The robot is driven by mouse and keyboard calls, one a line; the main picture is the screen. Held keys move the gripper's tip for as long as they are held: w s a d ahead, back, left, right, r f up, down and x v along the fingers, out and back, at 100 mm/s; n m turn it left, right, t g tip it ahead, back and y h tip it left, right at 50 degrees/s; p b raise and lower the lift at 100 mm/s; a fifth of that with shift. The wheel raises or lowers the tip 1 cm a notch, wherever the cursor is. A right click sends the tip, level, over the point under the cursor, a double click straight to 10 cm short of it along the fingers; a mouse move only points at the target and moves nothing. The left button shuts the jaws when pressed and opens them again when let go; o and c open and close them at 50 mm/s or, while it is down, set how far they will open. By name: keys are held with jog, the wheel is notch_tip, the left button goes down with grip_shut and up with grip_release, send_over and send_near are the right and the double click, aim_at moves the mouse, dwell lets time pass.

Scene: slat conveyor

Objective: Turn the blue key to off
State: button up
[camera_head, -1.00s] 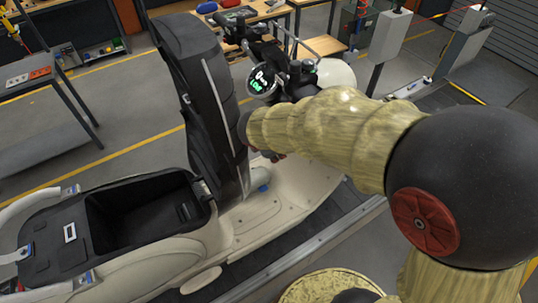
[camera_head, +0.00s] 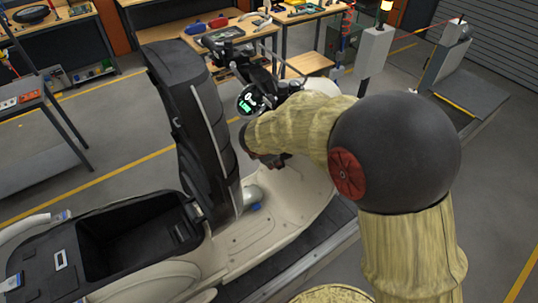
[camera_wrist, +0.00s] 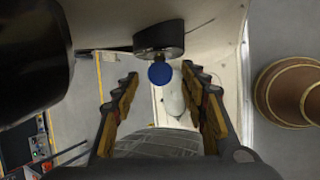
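The blue key (camera_wrist: 160,73) shows as a round blue head in the wrist view, below a dark round ignition lock (camera_wrist: 158,40) on the scooter's pale front panel. My gripper (camera_wrist: 160,86) is open, with one yellow-and-black finger on each side of the key and a gap between each finger and the key. I cannot tell the key's turn position. In the head view the scooter (camera_head: 255,232) is cream with a raised black seat (camera_head: 190,110). My arm reaches behind the seat there and hides the key and most of my gripper.
A pale cylinder (camera_wrist: 174,98) lies beyond the key, between my fingers, in the wrist view. The scooter's display (camera_head: 246,104) and handlebars are close to my arm. Workbenches (camera_head: 245,30) stand at the back.

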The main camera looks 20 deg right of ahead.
jog(key=c, duration=1)
jog(key=o, duration=0.5)
jog(key=c, duration=0.4)
